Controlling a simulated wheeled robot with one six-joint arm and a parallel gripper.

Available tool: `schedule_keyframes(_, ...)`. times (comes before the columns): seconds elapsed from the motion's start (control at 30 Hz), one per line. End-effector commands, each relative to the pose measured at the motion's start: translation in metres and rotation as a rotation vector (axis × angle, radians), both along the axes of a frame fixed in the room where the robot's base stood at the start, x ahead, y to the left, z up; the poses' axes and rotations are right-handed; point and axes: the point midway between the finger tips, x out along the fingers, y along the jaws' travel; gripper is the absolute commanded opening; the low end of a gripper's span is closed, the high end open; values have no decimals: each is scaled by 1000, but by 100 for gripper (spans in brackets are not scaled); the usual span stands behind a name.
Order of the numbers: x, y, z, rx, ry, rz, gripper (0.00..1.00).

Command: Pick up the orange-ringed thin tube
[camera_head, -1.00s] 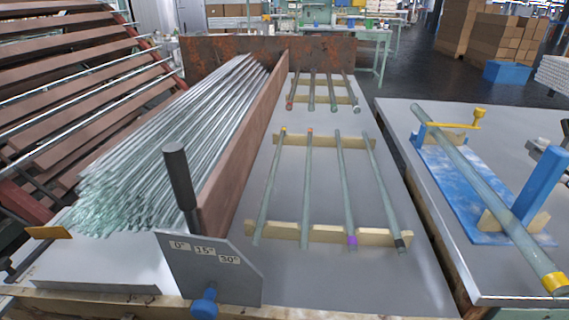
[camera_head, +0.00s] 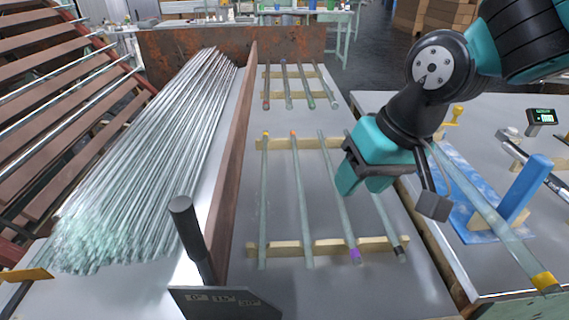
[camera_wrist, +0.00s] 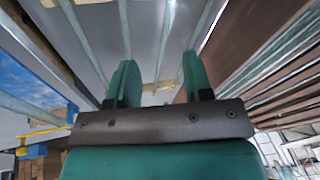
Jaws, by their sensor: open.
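The orange-ringed thin tube (camera_head: 300,200) is the second from the left in the front row, with its orange ring at the far end. It lies across two wooden rests, between a yellow-ringed tube (camera_head: 264,200) and a purple-ringed tube (camera_head: 338,200). My gripper (camera_head: 362,186) is open and empty, above the right side of this row and to the right of the orange-ringed tube. It hides part of the black-ringed tube (camera_head: 388,222). In the wrist view my gripper (camera_wrist: 157,72) points at several tubes; I cannot tell which is orange-ringed.
A brown divider wall (camera_head: 232,150) stands left of the row, beside a large pile of glass tubes (camera_head: 150,160). A back row of short tubes (camera_head: 287,85) lies behind. A blue stand (camera_head: 525,190) with a thick tube is on the right table.

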Motion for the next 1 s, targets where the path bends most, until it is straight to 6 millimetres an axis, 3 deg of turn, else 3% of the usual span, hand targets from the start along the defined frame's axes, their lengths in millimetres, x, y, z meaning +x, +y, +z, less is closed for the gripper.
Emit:
schedule_keyframes(0.03, 25, 9, 18, -10, -14, -63, 46)
schedule_keyframes(0.1, 56, 19, 21, -17, -50, -159, 46)
schedule_keyframes(0.2, 90, 30, 21, -20, -95, -260, 46)
schedule_keyframes(0.3, 109, 37, 17, -19, -125, -315, 46)
schedule_keyframes(0.47, 123, 43, -7, -20, -134, -338, 46)
schedule_keyframes(0.8, 151, 56, -75, -19, -135, -336, 46)
schedule_keyframes(1.0, 160, 60, -94, -18, -136, -335, 46)
